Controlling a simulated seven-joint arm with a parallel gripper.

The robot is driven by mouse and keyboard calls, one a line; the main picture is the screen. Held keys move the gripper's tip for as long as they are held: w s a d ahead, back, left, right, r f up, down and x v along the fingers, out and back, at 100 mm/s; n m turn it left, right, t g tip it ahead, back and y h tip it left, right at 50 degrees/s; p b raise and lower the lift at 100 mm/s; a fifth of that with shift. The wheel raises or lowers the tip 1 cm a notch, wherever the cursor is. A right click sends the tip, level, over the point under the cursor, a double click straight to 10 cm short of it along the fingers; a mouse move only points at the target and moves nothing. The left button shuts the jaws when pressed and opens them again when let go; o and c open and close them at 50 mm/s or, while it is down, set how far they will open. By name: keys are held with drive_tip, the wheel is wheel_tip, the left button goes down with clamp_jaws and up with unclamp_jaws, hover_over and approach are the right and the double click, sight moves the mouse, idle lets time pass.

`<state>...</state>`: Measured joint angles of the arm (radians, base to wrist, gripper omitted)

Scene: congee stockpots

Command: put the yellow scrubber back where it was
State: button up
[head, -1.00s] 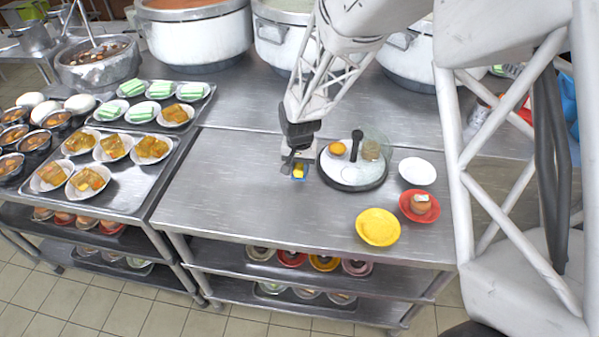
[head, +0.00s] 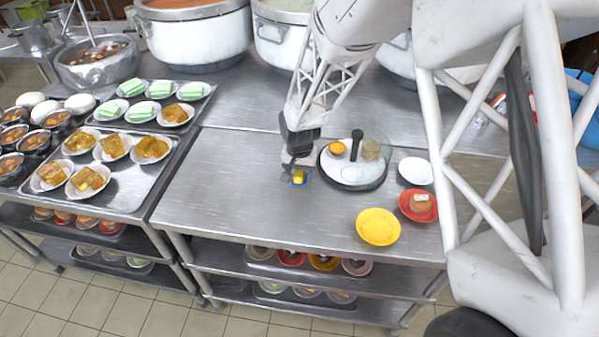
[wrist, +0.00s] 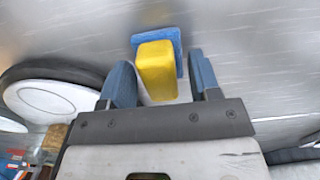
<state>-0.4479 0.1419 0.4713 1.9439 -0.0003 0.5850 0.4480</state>
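The yellow scrubber (wrist: 157,72) is a small yellow block. It shows between my gripper's fingers in the wrist view, over a blue square (wrist: 171,45). In the head view the scrubber (head: 299,177) is low at the counter, with blue (head: 305,183) around its base. Whether it rests on the blue square or hangs just above it, I cannot tell. My gripper (wrist: 165,80) points down at it, its two blue-grey fingers apart. A gap shows between the scrubber and the right finger; the left finger is very close to it. In the head view my gripper (head: 291,176) partly covers the scrubber.
A round black-rimmed board (head: 355,184) with a clear cover stands just right of my gripper. A white plate (head: 415,171), a red plate (head: 407,213) with an item and a yellow plate (head: 378,227) lie further right. The steel counter (head: 220,200) is bare to the left.

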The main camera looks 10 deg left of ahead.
drive_tip(key=shift+r, duration=0.15)
wheel_tip(320, 180, up, 12)
idle(0.8)
drive_tip(key=shift+d+r, duration=0.1)
idle(0.8)
drive_tip(key=s+d+r+t, duration=0.1)
drive_tip(key=s+d+r, duration=0.55)
drive_tip(key=d, duration=0.25)
drive_tip(key=s+d+r, duration=0.6)
drive_tip(key=d+r, duration=0.2)
drive_tip(key=d, duration=0.1)
drive_tip(key=s+d+r, duration=0.1)
drive_tip(key=s+d, duration=0.4)
drive_tip(key=s, duration=0.4)
drive_tip(key=s+d+r+t, duration=0.1)
drive_tip(key=s+d+r, duration=0.1)
drive_tip(key=s+d, duration=0.4)
drive_tip(key=s, duration=0.3)
drive_tip(key=shift+r+t, duration=0.15)
drive_tip(key=shift+t, duration=0.15)
drive_tip(key=shift+s, duration=0.1)
